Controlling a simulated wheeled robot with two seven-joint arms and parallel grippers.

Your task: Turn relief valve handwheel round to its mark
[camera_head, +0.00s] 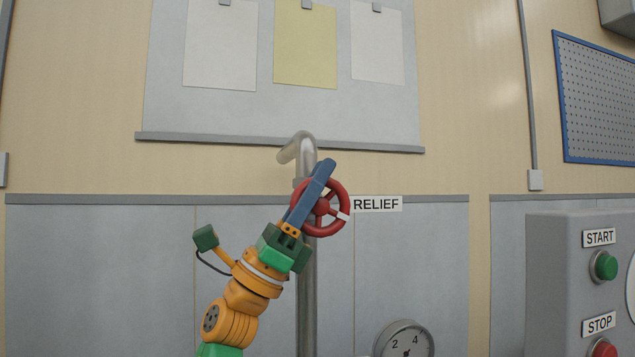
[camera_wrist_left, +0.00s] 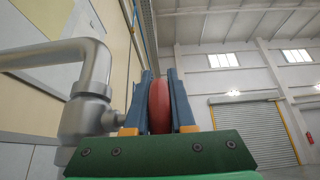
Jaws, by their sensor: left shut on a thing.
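The red relief valve handwheel (camera_head: 345,202) is mounted on a vertical metal pipe (camera_head: 306,285) in the head view. A white mark shows on its rim at the right, close to the RELIEF label (camera_head: 377,204). My left gripper (camera_head: 320,176) reaches up from below, its blue fingers across the wheel's left and upper part. In the left wrist view the red rim (camera_wrist_left: 159,105) is between the two blue fingers (camera_wrist_left: 160,80), which are shut on it. The fingers hide part of the rim. My right gripper is in neither view.
A grey control box (camera_head: 555,270) with a green START button (camera_head: 604,266) and a red STOP button (camera_head: 604,349) stands at the right. A gauge (camera_head: 404,341) sits low, right of the pipe.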

